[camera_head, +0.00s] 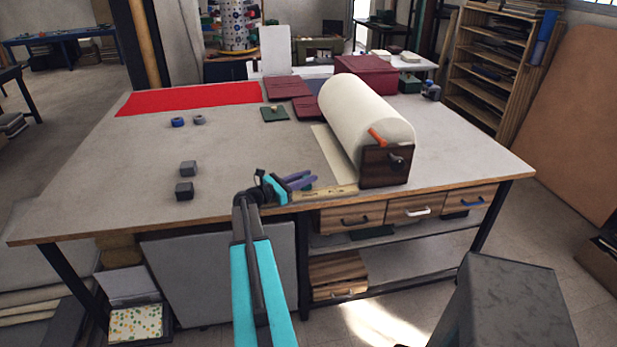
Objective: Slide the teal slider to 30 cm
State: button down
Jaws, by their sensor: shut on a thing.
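My gripper (308,180) reaches over the table's front edge, with its purple fingers pointing right. The fingers are close together at the left end of a pale wooden ruler strip (342,191), which lies along the front edge. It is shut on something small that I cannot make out. I cannot tell the teal slider apart from the teal parts of my own arm and wrist; it may be hidden at the fingers. The marks on the strip are too small to read.
A large cream roll (365,112) with a dark wooden end plate (386,166) and orange handle (377,138) stands right of my gripper. Two dark blocks (185,190) (188,168) lie left. Red cloth (190,97) covers the back left. The table's (120,190) left middle is mostly clear.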

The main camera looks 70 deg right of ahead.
jog(key=shift+d+r, duration=0.1)
jog(key=shift+r, duration=0.05)
jog(key=c, duration=1.5)
grip_release()
jog(key=shift+d, duration=0.1)
jog(key=shift+c, duration=0.2)
jog(key=shift+s, duration=0.1)
jog(key=b+v, duration=0.4)
jog(key=v, duration=0.9)
jog(key=shift+a, duration=0.2)
jog(key=shift+w+a, duration=0.2)
